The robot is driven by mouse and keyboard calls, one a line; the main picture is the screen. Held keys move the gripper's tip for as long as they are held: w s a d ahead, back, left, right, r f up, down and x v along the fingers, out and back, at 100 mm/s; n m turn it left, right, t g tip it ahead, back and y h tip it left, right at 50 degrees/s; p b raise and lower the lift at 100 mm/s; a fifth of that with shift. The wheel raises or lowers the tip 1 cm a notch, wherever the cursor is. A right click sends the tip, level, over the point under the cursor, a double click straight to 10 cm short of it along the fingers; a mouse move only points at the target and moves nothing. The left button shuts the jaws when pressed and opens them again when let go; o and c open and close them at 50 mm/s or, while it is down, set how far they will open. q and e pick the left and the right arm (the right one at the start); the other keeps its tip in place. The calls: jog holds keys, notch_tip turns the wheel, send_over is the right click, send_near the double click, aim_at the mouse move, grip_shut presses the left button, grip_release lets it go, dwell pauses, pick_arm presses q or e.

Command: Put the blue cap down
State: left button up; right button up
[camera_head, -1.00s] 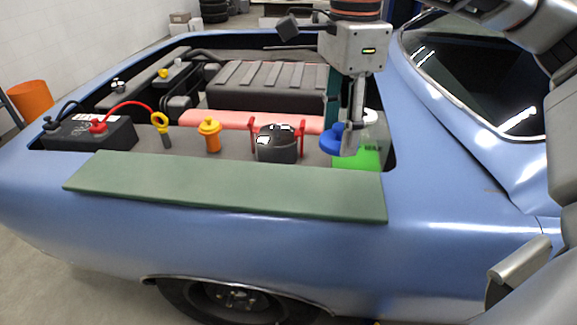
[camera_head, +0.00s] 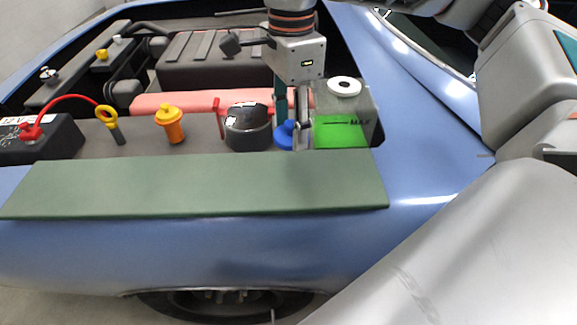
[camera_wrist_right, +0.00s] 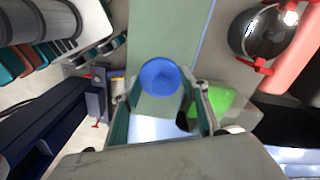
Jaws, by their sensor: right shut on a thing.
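My right gripper (camera_head: 292,132) comes down from above, beside the fluid reservoir, and is shut on the blue cap (camera_head: 284,135). In the right wrist view the round blue cap (camera_wrist_right: 160,76) sits between the fingertips, with the green mat behind it. The cap seems held just behind the mat's far edge in the head view; its exact height is unclear. The green mat (camera_head: 190,187) lies along the blue car's fender. The translucent reservoir (camera_head: 358,103) holds green fluid and has a white neck with an open hole on top. My left gripper is not in view.
A black round part (camera_head: 247,127) with red clips is close left of the cap. An orange part (camera_head: 170,124), a yellow-handled dipstick (camera_head: 108,117) and a black battery (camera_head: 40,139) stand farther left. The mat's top is clear.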

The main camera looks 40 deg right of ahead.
aim_at(290, 177)
notch_tip(290, 177, down, 11)
jog(key=shift+r+b, duration=0.15)
jog(key=shift+b, duration=0.45)
jog(key=o, duration=1)
notch_tip(290, 177, up, 12)
jog(key=shift+r+p, duration=0.1)
jog(key=shift+p, duration=0.65)
